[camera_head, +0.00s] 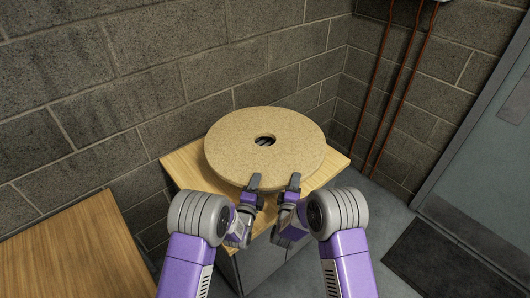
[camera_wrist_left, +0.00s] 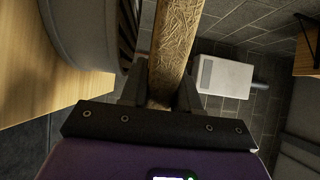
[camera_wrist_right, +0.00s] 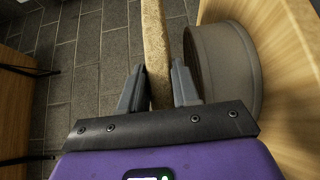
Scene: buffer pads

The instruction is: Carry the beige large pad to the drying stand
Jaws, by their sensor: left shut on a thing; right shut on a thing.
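The beige large pad (camera_head: 228,150) is a thick speckled disc with a centre hole, lying flat over a wood-topped cabinet (camera_head: 182,165). My left gripper (camera_head: 254,184) is shut on its near edge. My right gripper (camera_head: 293,184) is shut on the same edge, a little to the right. The pad's rim stands between the fingers in the left wrist view (camera_wrist_left: 172,45) and the right wrist view (camera_wrist_right: 156,50). A grey round drum-like thing (camera_wrist_right: 225,70) is under the pad, above the wood top. Something pale shows in the hole. I cannot tell whether the drum is the drying stand.
Another wooden top (camera_head: 75,250) is at the lower left. Block walls (camera_head: 150,80) close the back. Red-brown pipes (camera_head: 385,90), a grey door (camera_head: 490,160) and a dark mat (camera_head: 440,262) are on the right.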

